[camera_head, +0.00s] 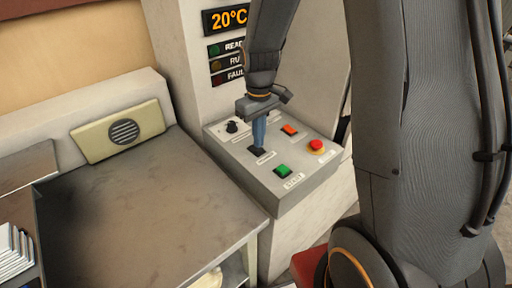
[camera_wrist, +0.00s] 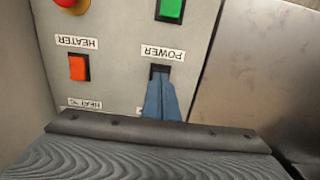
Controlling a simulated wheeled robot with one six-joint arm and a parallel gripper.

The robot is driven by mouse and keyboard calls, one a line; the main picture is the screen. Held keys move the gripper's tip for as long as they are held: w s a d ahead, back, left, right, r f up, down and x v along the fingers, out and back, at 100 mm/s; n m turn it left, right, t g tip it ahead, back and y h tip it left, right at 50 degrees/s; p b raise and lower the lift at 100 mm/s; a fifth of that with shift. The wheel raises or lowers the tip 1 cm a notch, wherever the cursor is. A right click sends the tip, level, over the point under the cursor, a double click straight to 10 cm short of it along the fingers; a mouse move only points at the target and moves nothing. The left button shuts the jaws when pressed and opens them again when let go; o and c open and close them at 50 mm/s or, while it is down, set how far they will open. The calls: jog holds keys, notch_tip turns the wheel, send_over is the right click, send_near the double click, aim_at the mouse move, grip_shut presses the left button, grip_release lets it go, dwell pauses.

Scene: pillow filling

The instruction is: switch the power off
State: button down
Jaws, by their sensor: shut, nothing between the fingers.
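The power switch (camera_wrist: 160,70) is a dark rocker set in the grey control panel (camera_head: 238,162), beside its POWER label (camera_wrist: 162,52). It also shows in the head view (camera_head: 255,151). My gripper (camera_wrist: 161,84) is shut and empty, its blue fingers pointing down at the switch. The fingertips are at the switch and cover part of it; I cannot tell whether they press it. In the head view the gripper (camera_head: 259,146) stands over the panel's left middle. The rocker's position is hidden.
The panel also has an orange heater switch (camera_head: 290,129), a red round button (camera_head: 316,145), a green button (camera_head: 282,171) and a black knob (camera_head: 232,127). A display (camera_head: 227,18) reads 20°C above several status lamps. A bare metal table (camera_head: 140,215) lies left.

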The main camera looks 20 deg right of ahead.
jog(key=shift+f+b, duration=0.3)
jog(key=shift+f, duration=0.4)
dwell(0.3)
jog(key=shift+r, duration=0.1)
notch_tip(320, 180, up, 7)
jog(key=p, duration=0.6)
dwell(0.3)
dwell(0.3)
jog(key=s+r+m+b, duration=0.1)
jog(key=s+m, duration=0.1)
jog(key=s, duration=0.5)
jog(key=s+m+t+b, duration=0.1)
jog(key=s+m+b, duration=0.1)
jog(key=s, duration=0.5)
jog(key=shift+r+m, duration=0.3)
jog(key=shift+r, duration=0.05)
jog(key=shift+a, duration=0.15)
